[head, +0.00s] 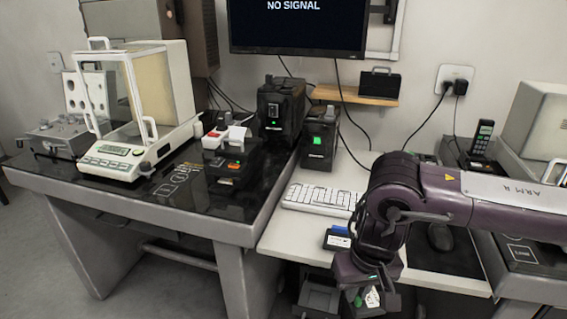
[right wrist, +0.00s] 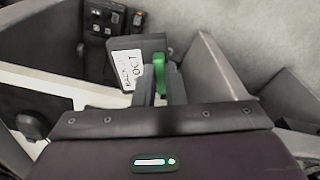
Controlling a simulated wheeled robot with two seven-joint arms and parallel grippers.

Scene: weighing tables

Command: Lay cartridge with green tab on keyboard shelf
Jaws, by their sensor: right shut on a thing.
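My right gripper (head: 364,287) is shut on a dark cartridge (head: 374,298) beside the front edge of the white keyboard shelf (head: 285,238). In the right wrist view the cartridge (right wrist: 152,46) shows a white handwritten label and a green tab (right wrist: 164,72) at the fingers (right wrist: 160,88). My arm hides part of the shelf and of the cartridge in the head view. A white keyboard (head: 318,197) lies at the back of the shelf. My left gripper is not in view.
Another cartridge, dark with a blue edge and pale label (head: 337,238), lies on the shelf near its front. An open grey bin (head: 318,298) is below the shelf edge. A mouse (head: 440,237) is on the right. The shelf's left front is clear.

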